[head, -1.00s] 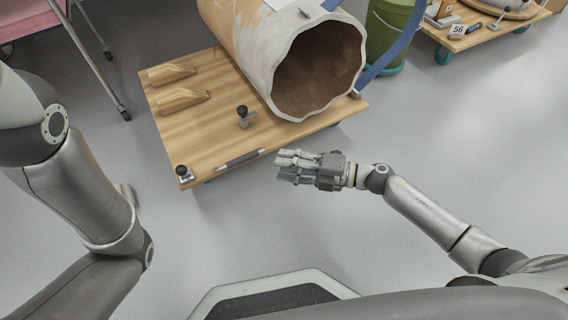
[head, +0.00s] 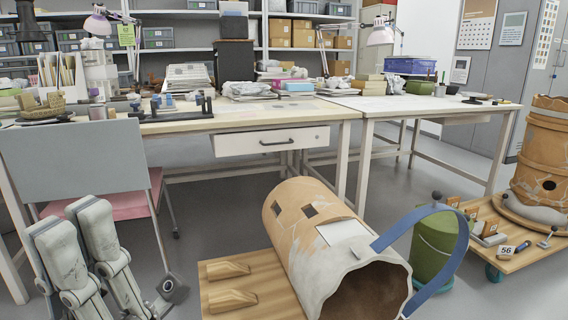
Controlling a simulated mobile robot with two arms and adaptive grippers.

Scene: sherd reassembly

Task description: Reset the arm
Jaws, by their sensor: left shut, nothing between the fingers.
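My left gripper (head: 68,218) is at the lower left, close to the camera, with its grey fingers pointing up. It is shut with nothing between the fingers, in front of the pink chair and clear of the jar. My right gripper is out of the picture. A large broken clay jar (head: 305,222) lies on its side on a wooden board (head: 222,274), its jagged open mouth facing the lower right. A pale patch covers part of its wall. A blue strap (head: 418,222) arches beside its mouth.
Behind are a long worktable (head: 240,117) with papers, tools and lamps, and a second table (head: 437,108) at right. A pink chair (head: 122,203) stands at left. A green bin (head: 434,250) and another wheeled board (head: 497,262) bearing a second vessel (head: 543,150) are at right.

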